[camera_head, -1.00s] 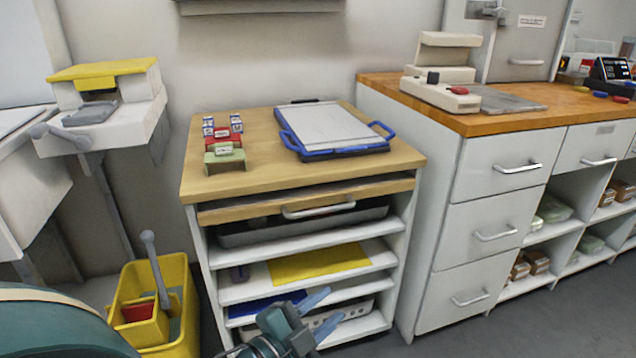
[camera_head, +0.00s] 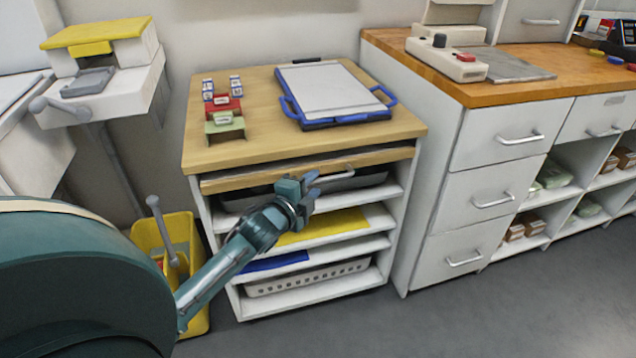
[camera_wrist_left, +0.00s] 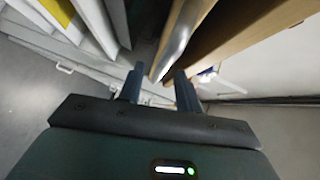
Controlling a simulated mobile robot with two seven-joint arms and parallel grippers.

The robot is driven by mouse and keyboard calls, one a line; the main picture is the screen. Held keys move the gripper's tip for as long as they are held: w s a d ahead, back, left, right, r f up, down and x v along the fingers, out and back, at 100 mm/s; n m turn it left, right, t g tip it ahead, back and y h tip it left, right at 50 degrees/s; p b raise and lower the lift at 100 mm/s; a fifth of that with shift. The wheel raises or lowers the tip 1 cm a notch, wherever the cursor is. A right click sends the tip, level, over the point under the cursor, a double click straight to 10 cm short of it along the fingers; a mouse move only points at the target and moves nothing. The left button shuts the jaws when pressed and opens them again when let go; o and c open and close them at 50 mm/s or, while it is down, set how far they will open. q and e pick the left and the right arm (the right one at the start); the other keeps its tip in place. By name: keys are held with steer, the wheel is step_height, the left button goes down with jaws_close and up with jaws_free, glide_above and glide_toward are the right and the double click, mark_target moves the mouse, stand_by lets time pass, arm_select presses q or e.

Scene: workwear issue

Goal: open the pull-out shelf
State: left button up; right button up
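The pull-out shelf (camera_head: 240,183) is a wooden board under the top of the wood-topped cabinet (camera_head: 290,149). Its front lies roughly in line with the cabinet's front. Its metal bar handle (camera_head: 340,176) is partly hidden behind my left gripper (camera_head: 311,184). The left gripper is in front of the shelf, at the handle's left part. In the left wrist view the fingers (camera_wrist_left: 158,86) are apart, and the silver handle (camera_wrist_left: 178,42) runs down to the space between them. I see no firm grip on it. My right gripper is out of view.
A blue-framed board (camera_head: 335,95) and small red and green blocks (camera_head: 224,122) sit on the cabinet top. Open shelves with a yellow sheet (camera_head: 325,226) and a white basket (camera_head: 310,277) lie below. A yellow bucket (camera_head: 150,238) stands left; floor in front is clear.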

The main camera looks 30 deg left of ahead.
mark_target(316, 182)
arm_select(q)
steer(key=shift+w+a+f, duration=0.1)
steer(key=shift+w+f, duration=0.1)
steer(key=shift+w, duration=1.4)
jaws_close()
